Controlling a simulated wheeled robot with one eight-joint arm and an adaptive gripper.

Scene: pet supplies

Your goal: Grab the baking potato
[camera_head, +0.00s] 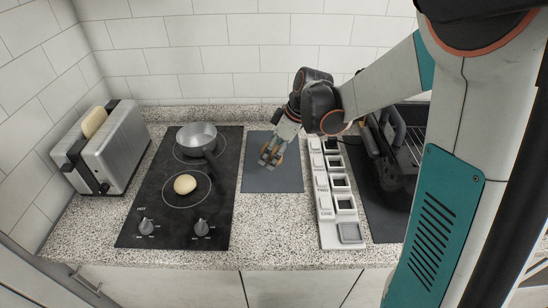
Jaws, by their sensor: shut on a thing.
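My gripper (270,158) reaches down over the dark grey mat (287,178) in the middle of the counter. It is shut on a small brown thing, which may be the baking potato; the fingers hide much of it, and I cannot tell whether it touches the mat. A pale yellow, rounded thing (185,184), potato-like in shape, lies on the front burner of the black cooktop (142,216), to the left of my gripper and apart from it.
A metal pan (196,138) stands on the rear burner, its dark handle pointing forward. A toaster (112,150) with bread in it is at the left. A white rack of square compartments (326,218) lies right of the mat. A dark appliance (396,155) stands farther right, partly behind my arm.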

